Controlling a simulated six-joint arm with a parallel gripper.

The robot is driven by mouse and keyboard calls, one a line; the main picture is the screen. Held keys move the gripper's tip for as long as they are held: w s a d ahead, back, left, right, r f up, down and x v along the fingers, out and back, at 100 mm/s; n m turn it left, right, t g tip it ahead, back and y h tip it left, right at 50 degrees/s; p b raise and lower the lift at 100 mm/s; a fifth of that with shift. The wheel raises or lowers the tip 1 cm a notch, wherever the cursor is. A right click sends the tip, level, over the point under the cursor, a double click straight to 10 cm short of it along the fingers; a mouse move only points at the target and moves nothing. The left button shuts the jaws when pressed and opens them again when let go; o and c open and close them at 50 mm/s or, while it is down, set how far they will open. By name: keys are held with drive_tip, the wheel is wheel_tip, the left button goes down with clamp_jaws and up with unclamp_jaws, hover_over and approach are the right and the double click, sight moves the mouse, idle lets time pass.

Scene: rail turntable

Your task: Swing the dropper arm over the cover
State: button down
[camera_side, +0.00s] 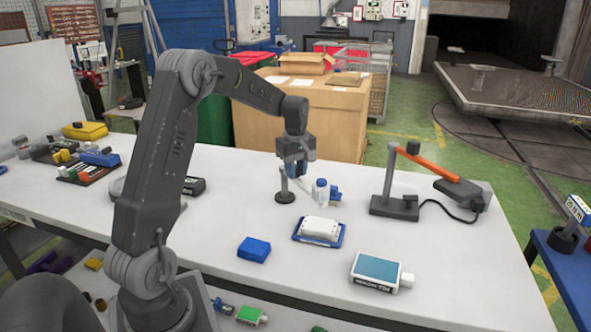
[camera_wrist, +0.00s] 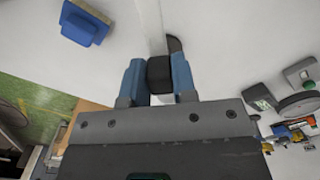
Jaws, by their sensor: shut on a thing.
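My gripper (camera_side: 297,172) points down over the middle of the table with its blue fingers. In the wrist view, the fingers (camera_wrist: 160,82) are shut on a short dark knob (camera_wrist: 159,68). A pale bar, which looks like the dropper arm (camera_wrist: 151,18), runs from behind the knob toward the top of that view. In the side view, a small dark stand (camera_side: 284,196) and a clear bottle (camera_side: 321,192) are close by the gripper. The white cover (camera_side: 320,229) sits on a blue tray (camera_side: 299,237) in front of them, nearer the camera. The gripper partly hides the arm's joint.
A dark stand with an orange bar (camera_side: 430,162) and a cable is to the right. A blue block (camera_side: 254,248) and a boxy device with a blue top (camera_side: 376,270) lie in front. Small parts crowd the table's left end.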

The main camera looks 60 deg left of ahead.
drive_tip(key=c, duration=0.9)
unclamp_jaws()
wheel_tip(320, 180, up, 14)
drive_tip(key=shift+f, duration=0.1)
drive_tip(key=s+d+r+m+t, duration=0.1)
drive_tip(key=s+d+m, duration=0.15)
drive_tip(key=d, duration=0.25)
drive_tip(key=s+d+r+m, duration=0.1)
drive_tip(key=d+r+m, duration=0.15)
drive_tip(key=d, duration=0.25)
drive_tip(key=s+d+f+m+t, duration=0.1)
drive_tip(key=s+d+f+m, duration=0.1)
drive_tip(key=s+d+m, duration=0.2)
drive_tip(key=s+d+f+m+t, duration=0.2)
drive_tip(key=s+d+m, duration=0.3)
drive_tip(key=s+d, duration=0.2)
drive_tip(key=s+d+f+m+t, duration=0.1)
drive_tip(key=s+d+f+m, duration=0.2)
drive_tip(key=s+d+m, duration=0.1)
drive_tip(key=shift+s+d+m+t, duration=0.3)
drive_tip(key=shift+s+d, duration=0.6)
drive_tip(key=shift+d, duration=0.15)
